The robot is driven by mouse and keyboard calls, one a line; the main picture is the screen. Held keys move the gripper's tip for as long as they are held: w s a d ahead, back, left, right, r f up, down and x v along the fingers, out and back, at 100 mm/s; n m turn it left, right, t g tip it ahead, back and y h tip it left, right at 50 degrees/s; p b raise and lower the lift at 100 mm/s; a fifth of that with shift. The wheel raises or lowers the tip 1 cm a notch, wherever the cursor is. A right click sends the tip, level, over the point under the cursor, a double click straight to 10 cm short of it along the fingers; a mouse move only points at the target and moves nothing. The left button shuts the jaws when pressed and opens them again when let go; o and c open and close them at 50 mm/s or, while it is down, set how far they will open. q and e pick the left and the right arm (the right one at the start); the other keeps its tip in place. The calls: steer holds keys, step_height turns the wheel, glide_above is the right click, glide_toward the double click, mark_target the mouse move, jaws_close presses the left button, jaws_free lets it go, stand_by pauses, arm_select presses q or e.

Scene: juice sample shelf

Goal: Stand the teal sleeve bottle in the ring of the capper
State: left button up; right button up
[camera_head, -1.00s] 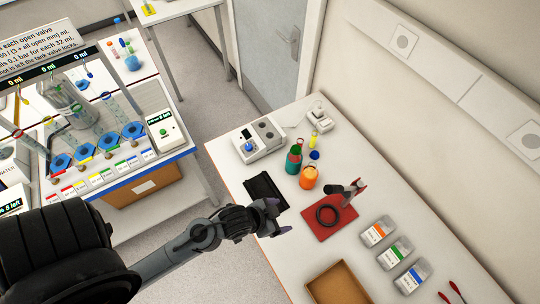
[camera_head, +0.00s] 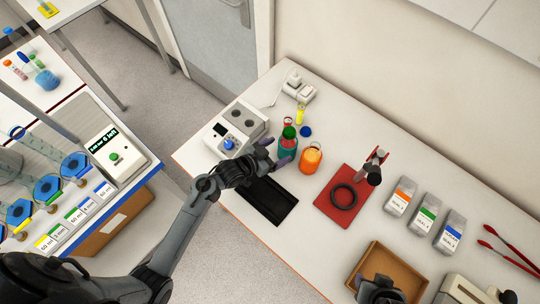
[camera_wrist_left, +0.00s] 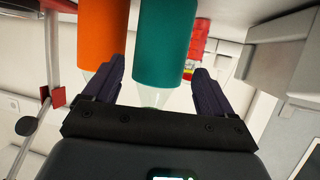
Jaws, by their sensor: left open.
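The teal sleeve bottle (camera_head: 288,151) stands upright on the table, in front of the white device. My left gripper (camera_head: 284,152) is at it, with the hand on the bottle's left. In the left wrist view the teal bottle (camera_wrist_left: 163,45) shows between the two spread fingers of the open left gripper (camera_wrist_left: 155,88); contact cannot be told. The capper (camera_head: 329,205) has a red base with a black ring (camera_head: 344,196) lying on it and a lever at its back. The ring is empty. A dark shape at the bottom edge seems to be my right gripper (camera_head: 380,291); its fingers are unclear.
An orange sleeve bottle (camera_head: 311,159) stands close right of the teal one, between it and the capper. A black tray (camera_head: 268,203) lies in front. The white device (camera_head: 228,137) is at left. Several labelled containers (camera_head: 424,214), a brown box (camera_head: 412,276) and red tweezers (camera_head: 510,247) lie right.

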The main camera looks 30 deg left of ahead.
mark_target(283, 142)
arm_select(q)
steer(key=b+x, duration=0.2)
steer(key=x, duration=0.2)
steer(key=shift+f, duration=0.2)
steer(key=shift+b+x, duration=0.55)
steer(key=shift+x, duration=0.5)
arm_select(e)
steer(key=shift+a+f, duration=0.2)
steer(key=shift+f, duration=1.85)
arm_select(q)
steer(key=c, duration=0.9)
steer(key=shift+w+r+p, duration=0.1)
steer(key=shift+r+p, duration=2.05)
steer(key=shift+p, duration=0.05)
steer(key=shift+c, duration=0.2)
steer(key=shift+r, duration=0.1)
arm_select(e)
step_height(283, 142, up, 4)
steer(key=shift+r, duration=0.2)
